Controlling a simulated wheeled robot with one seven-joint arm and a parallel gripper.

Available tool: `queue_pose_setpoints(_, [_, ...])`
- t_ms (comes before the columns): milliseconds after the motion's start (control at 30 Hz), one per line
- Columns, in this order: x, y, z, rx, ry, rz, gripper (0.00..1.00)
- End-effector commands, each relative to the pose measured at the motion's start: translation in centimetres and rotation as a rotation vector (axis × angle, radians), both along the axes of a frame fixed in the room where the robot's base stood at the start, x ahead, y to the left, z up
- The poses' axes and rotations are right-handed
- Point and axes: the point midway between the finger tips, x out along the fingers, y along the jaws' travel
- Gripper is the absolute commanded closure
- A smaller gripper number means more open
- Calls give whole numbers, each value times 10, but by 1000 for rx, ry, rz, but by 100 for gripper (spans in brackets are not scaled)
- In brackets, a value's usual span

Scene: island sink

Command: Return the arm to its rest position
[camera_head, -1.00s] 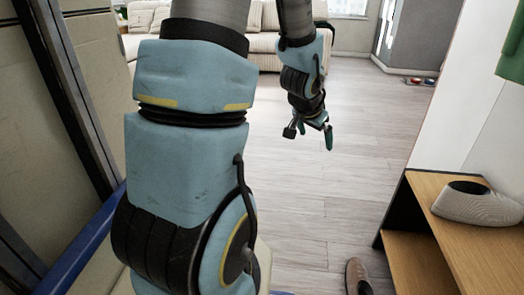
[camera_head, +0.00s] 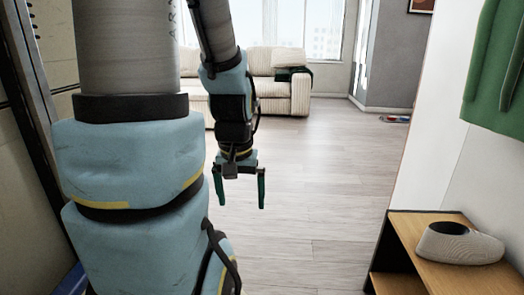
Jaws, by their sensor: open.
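My gripper (camera_head: 241,192) hangs from my arm near the middle of the head view, pointing down. Its two green fingers are spread apart, with nothing between them. Behind it shows only wooden floor. The large blue and grey links of my arm fill the left part of the view. The upper part of the arm runs out of the top of the picture, so its full pose is hidden.
A wooden shelf unit (camera_head: 408,232) stands at lower right with a grey shoe-like object (camera_head: 458,244) on top. A green garment (camera_head: 496,70) hangs on the right wall. A cream sofa (camera_head: 268,92) stands far back. The floor (camera_head: 320,165) between is clear.

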Motion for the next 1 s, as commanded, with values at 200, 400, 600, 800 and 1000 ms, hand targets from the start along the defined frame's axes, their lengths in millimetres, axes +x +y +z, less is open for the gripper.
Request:
queue_pose_setpoints(200, [0, 0, 77, 0, -1, -1, 0])
queue_pose_setpoints(400, [0, 0, 138, 0, -1, -1, 0])
queue_pose_setpoints(600, [0, 0, 199, 0, -1, -1, 0])
queue_pose_setpoints(800, [0, 0, 254, 0, -1, -1, 0])
queue_pose_setpoints(1000, [0, 0, 270, 0, -1, -1, 0])
